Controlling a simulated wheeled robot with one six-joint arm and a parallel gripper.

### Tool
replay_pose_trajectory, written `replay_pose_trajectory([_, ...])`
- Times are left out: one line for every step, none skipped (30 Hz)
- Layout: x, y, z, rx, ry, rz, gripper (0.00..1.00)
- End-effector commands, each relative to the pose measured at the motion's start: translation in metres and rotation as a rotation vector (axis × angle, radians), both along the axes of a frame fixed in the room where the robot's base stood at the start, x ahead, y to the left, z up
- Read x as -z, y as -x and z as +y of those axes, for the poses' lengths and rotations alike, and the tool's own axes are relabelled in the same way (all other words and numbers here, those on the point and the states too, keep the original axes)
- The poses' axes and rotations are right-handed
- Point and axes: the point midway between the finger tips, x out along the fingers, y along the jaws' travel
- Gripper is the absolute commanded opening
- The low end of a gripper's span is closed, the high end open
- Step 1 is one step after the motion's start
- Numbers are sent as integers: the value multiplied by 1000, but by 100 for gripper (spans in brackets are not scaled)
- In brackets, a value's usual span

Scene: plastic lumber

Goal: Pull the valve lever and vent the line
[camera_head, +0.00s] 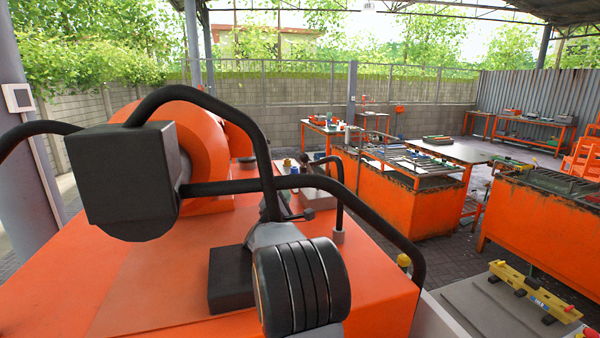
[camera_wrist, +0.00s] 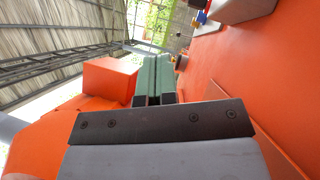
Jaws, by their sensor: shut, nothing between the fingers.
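My gripper shows in the wrist view (camera_wrist: 157,62), its two green-grey fingers together with nothing between them. They point over the orange bench top. In the head view my own arm mostly hides the gripper. Beyond the arm, a black bent bar (camera_head: 341,190) rises from a grey round base on the orange top; I cannot tell whether it is the valve lever. A small fitting with a yellow cap (camera_head: 287,163) stands farther back. In the wrist view, a blue and yellow fitting (camera_wrist: 201,18) and a dark knob (camera_wrist: 182,62) are beyond the fingers, apart from them.
The orange top (camera_head: 130,290) is mostly bare at front left. A large round orange housing (camera_head: 205,135) stands at its back left. A grey box (camera_wrist: 240,8) sits on the top in the wrist view. Another orange bench (camera_head: 400,200) and a yellow level (camera_head: 535,290) are to the right.

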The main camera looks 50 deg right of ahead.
Motion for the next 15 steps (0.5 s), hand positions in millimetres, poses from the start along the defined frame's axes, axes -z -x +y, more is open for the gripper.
replay_pose_trajectory([0, -1, 1, -2, 0, -1, 0])
replay_pose_trajectory([0, -1, 1, -2, 0, -1, 0])
replay_pose_trajectory([0, -1, 1, -4, -1, -1, 0])
replay_pose_trajectory([0, -1, 1, -4, -1, -1, 0])
replay_pose_trajectory([-1, -1, 1, -4, -1, -1, 0])
replay_pose_trajectory([-1, -2, 0, -4, -1, -1, 0])
replay_pose_trajectory([-2, -2, -2, -4, -1, -1, 0])
replay_pose_trajectory([-3, -3, -4, -4, -1, -2, 0])
replay_pose_trajectory([-4, -5, -7, -3, -2, -1, 0])
replay_pose_trajectory([-4, -7, -10, -3, -2, -1, 0])
replay_pose_trajectory([-6, -9, -13, -3, -2, -2, 0])
replay_pose_trajectory([-7, -11, -19, -3, -2, -2, 0])
replay_pose_trajectory([-8, -14, -23, -3, -2, -2, 0])
replay_pose_trajectory([-10, -17, -28, -3, -2, -2, 0])
replay_pose_trajectory([-12, -20, -34, -3, -2, 0, 0])
